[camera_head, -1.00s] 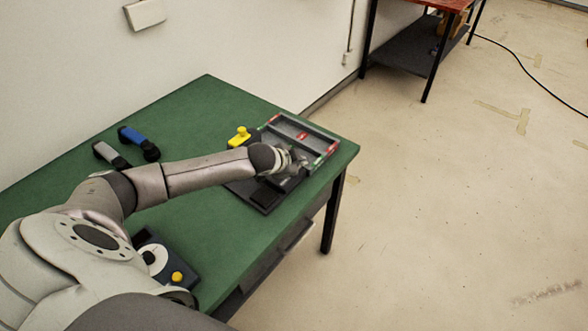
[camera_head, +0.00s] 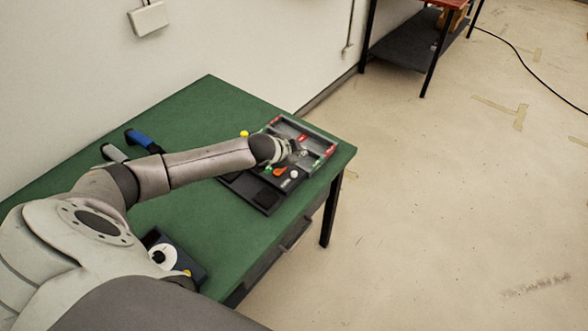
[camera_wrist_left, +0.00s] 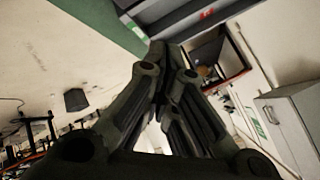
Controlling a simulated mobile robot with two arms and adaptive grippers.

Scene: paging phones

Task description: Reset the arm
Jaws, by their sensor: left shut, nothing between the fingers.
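My left arm reaches across the green table (camera_head: 205,105) in the head view. My left gripper (camera_head: 297,152) is over the dark panel with red and green marks (camera_head: 322,166), near the table's far right corner. In the left wrist view the fingers (camera_wrist_left: 172,55) meet, shut with nothing between them. Part of the panel lies behind the gripper and arm. Whether the gripper touches the panel cannot be told. My right gripper is in neither view.
A blue handset (camera_head: 141,138) and a grey handset (camera_head: 114,153) lie behind the arm. An orange knob (camera_head: 280,171) is on the panel. A dark box with a white dial (camera_head: 163,255) sits near the front edge. Floor (camera_head: 450,200) to the right is clear.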

